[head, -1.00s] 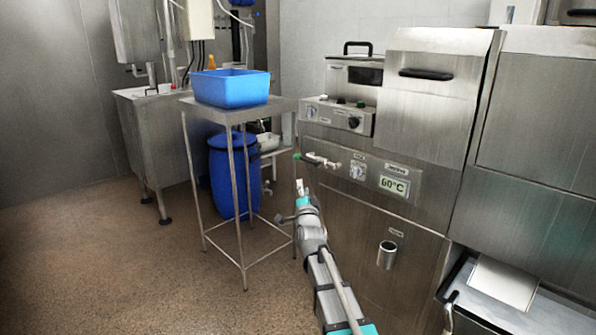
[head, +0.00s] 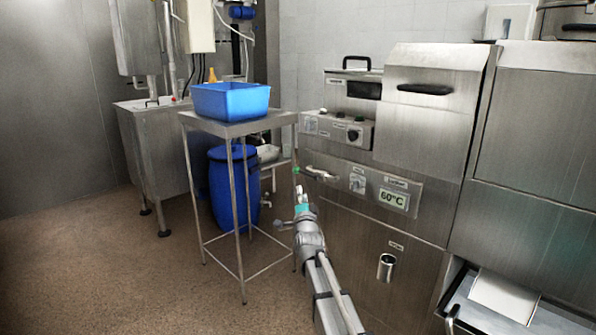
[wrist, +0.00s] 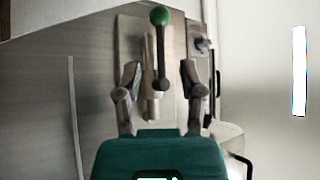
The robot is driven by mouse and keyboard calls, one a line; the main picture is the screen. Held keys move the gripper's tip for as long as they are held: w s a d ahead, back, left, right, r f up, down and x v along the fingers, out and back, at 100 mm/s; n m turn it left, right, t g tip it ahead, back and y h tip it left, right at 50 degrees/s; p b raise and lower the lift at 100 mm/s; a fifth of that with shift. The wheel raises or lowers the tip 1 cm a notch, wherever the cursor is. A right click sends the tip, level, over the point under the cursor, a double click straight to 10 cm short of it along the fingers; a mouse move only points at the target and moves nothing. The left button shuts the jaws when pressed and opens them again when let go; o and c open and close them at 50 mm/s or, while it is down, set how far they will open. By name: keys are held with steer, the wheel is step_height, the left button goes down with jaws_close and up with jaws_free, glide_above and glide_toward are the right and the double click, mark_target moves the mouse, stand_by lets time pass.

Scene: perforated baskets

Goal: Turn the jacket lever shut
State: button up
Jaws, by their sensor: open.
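The jacket lever is a thin dark rod with a green ball knob (wrist: 160,15) at its end. In the wrist view the rod (wrist: 161,62) runs down the picture between my two fingers, with the knob above the fingertips. My gripper (wrist: 161,75) is open, a finger on each side of the rod; I cannot tell how far beyond the fingertips the lever is. In the head view the green knob (head: 296,170) shows small at the left end of the machine's valve fitting (head: 318,174). My gripper (head: 299,192) is just below it, partly hidden by my wrist.
The steel machine (head: 420,120) fills the right, with a control box (head: 335,130), a dial (head: 357,183) and a 60°C display (head: 394,200). A steel stand (head: 236,128) with a blue basin (head: 231,102) stands close left of my arm. A blue drum (head: 230,190) is behind it.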

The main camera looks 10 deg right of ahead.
mark_target(299, 172)
steer(key=p+x, duration=0.4)
steer(key=x, duration=0.6)
steer(key=shift+w+r, duration=0.15)
steer(key=shift+w, duration=0.2)
jaws_close()
steer(key=shift+a, duration=0.15)
